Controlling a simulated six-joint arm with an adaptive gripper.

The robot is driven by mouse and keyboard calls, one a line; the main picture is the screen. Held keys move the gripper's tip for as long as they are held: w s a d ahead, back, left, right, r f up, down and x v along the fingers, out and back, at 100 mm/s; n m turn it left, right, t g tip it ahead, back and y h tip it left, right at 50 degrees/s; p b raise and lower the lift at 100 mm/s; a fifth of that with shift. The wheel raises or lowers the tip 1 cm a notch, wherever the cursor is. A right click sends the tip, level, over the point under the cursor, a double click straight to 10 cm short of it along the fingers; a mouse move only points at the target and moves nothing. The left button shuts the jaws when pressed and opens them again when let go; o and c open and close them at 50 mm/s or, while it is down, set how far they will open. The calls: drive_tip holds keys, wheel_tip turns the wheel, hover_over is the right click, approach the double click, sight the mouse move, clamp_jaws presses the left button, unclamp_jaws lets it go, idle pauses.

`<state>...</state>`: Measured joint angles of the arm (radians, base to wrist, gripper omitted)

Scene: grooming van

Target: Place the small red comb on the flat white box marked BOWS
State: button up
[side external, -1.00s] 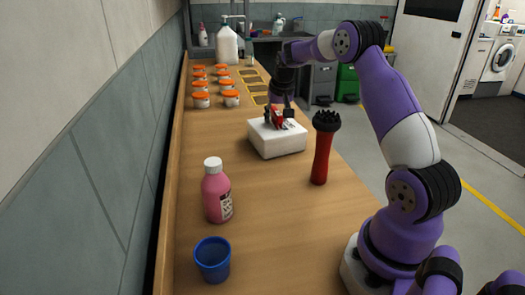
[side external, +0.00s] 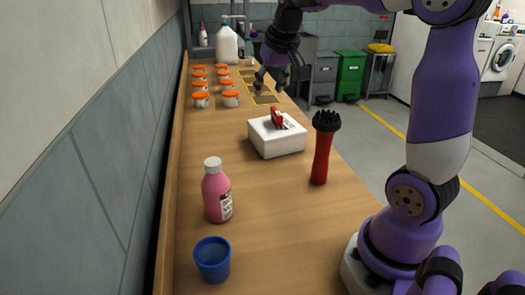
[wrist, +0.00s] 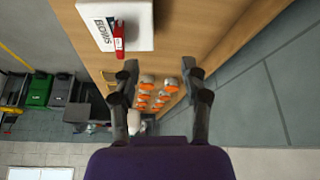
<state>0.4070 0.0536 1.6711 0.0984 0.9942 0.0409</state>
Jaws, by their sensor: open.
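The small red comb (side external: 277,118) lies on top of the flat white box (side external: 278,143), toward its far side. In the wrist view the comb (wrist: 119,38) rests on the white box (wrist: 142,22) beside the printed word BOWS, close to the box's edge. My gripper (side external: 270,85) is open and empty, raised above the bench beyond the box and apart from the comb. In the wrist view the two fingers of my gripper (wrist: 160,72) are spread with nothing between them.
A red brush with black bristles (side external: 322,148) stands upright right of the box. A pink bottle (side external: 217,192) and a blue cup (side external: 212,260) stand nearer. Several orange-lidded jars (side external: 201,99) and a white jug (side external: 227,45) stand farther back. The bench between box and bottle is clear.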

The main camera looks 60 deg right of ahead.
drive_tip(key=s+a+f+n+y, duration=0.1)
drive_tip(key=s+a+f+n, duration=0.1)
drive_tip(key=s+a, duration=0.4)
drive_tip(key=s+a+f+n+t+y, duration=0.1)
drive_tip(key=s+a+n, duration=0.3)
drive_tip(key=a, duration=0.6)
drive_tip(key=s+f, duration=0.1)
drive_tip(key=s, duration=0.1)
drive_tip(key=shift+s+f, duration=0.2)
drive_tip(key=shift+s, duration=0.15)
